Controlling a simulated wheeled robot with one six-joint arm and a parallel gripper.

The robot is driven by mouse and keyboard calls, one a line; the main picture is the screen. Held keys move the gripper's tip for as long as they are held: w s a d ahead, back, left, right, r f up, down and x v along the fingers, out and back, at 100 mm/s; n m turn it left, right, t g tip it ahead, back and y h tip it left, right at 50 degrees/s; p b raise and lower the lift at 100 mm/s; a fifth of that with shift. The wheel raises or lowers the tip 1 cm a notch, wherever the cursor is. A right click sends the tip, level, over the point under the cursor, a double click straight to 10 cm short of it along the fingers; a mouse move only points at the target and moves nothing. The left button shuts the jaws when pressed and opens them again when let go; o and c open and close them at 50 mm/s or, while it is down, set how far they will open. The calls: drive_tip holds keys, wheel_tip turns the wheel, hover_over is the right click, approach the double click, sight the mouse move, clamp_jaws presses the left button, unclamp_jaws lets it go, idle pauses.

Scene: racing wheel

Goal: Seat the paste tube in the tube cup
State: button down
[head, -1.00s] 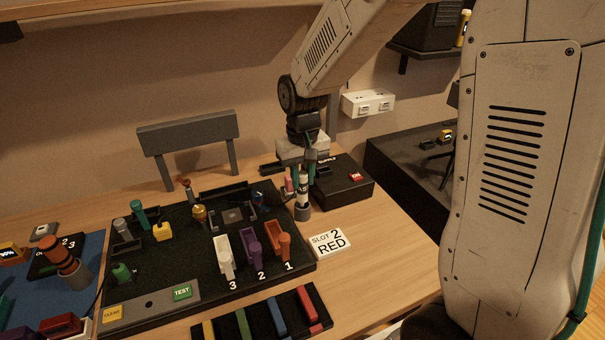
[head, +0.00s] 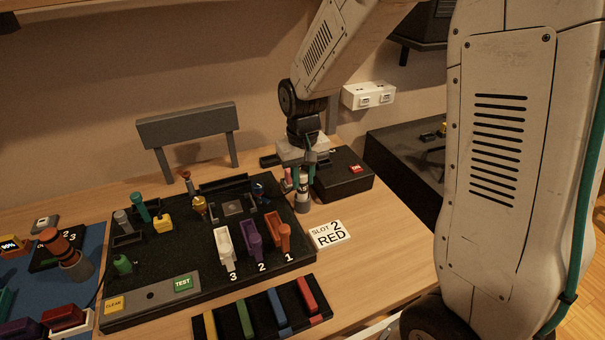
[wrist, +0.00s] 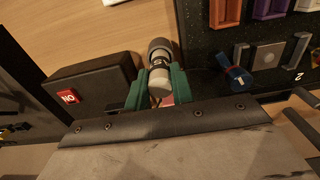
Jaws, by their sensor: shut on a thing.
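The paste tube (head: 303,184) is a slim pale cylinder with a dark band, standing about upright at the right edge of the black board. In the wrist view the tube (wrist: 159,80) lies between the two teal fingers. My gripper (head: 303,170) is shut on its upper part, and the fingers also show in the wrist view (wrist: 158,90). The grey tube cup (head: 303,204) is at the tube's lower end, and it shows beyond the tube in the wrist view (wrist: 160,47). The tube's lower end lines up with the cup; how deep it sits I cannot tell.
A black box with a red label (head: 345,175) stands close behind and right of the gripper. The black board (head: 200,245) with coloured parts is at left. A "SLOT 2 RED" card (head: 330,235) lies in front. Bare table lies to the right.

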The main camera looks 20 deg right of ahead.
drive_tip(key=shift+f, duration=0.45)
drive_tip(key=c, duration=1.1)
unclamp_jaws()
wheel_tip(320, 180, up, 8)
drive_tip(key=shift+f, duration=0.1)
drive_tip(key=shift+s, duration=0.1)
drive_tip(key=shift+t, duration=0.7)
drive_tip(key=s+d+r, duration=0.1)
drive_tip(key=s+r, duration=0.2)
drive_tip(key=s, duration=0.5)
drive_tip(key=s+d+r, duration=0.1)
drive_tip(key=s+r, duration=0.2)
drive_tip(key=s, duration=0.6)
drive_tip(key=s+d+r, duration=0.1)
drive_tip(key=s+r, duration=0.2)
drive_tip(key=s, duration=0.5)
drive_tip(key=shift+s+r, duration=0.3)
drive_tip(key=shift+r, duration=0.05)
